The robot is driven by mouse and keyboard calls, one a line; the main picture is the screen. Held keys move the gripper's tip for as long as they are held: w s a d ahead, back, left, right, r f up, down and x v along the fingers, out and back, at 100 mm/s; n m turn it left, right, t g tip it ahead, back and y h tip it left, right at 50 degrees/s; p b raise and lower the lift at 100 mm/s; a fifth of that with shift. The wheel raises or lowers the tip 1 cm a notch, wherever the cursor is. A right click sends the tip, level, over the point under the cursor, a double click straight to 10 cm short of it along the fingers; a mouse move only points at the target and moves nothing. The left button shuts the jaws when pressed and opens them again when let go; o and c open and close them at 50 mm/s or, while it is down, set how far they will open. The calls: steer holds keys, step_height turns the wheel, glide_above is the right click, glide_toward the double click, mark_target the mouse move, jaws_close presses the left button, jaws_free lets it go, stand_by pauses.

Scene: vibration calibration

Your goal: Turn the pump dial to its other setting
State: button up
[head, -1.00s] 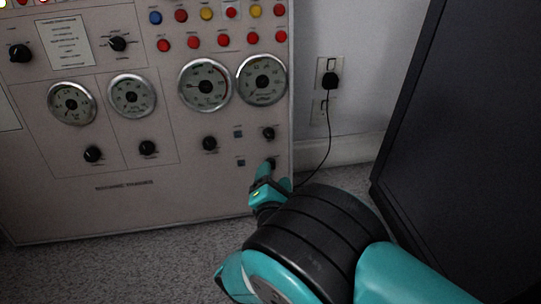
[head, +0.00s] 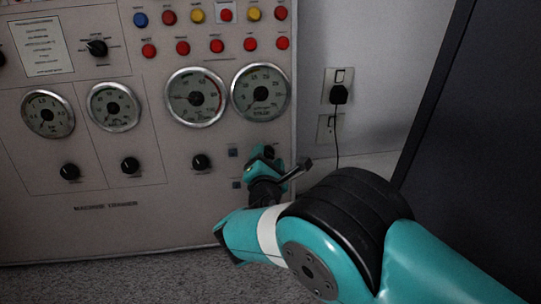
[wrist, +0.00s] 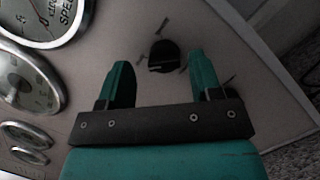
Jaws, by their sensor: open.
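A round black dial (wrist: 164,55) with a pale pointer line sits on the beige panel, just below the speed gauge. In the wrist view it lies between and slightly beyond the two teal fingertips of my gripper (wrist: 160,68). The fingers are apart, one on each side of the dial, with nothing held and no clear contact. In the head view my gripper (head: 262,160) is at the panel's lower right and largely covers this dial. Labels around the dial are too small to read, so I cannot tell whether it is the pump dial.
The panel (head: 110,225) carries several gauges, including the speed gauge (head: 261,92), coloured buttons and other black knobs such as one (head: 201,162) to the left. A wall socket with a black plug (head: 339,95) and cable is right of the panel. A dark cabinet (head: 480,110) stands farther right.

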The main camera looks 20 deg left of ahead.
steer(key=shift+w+a, duration=0.1)
steer(key=shift+w, duration=0.5)
steer(key=shift+c, duration=0.2)
steer(key=shift+d, duration=0.25)
steer(key=c, duration=0.9)
steer(key=shift+o, duration=0.2)
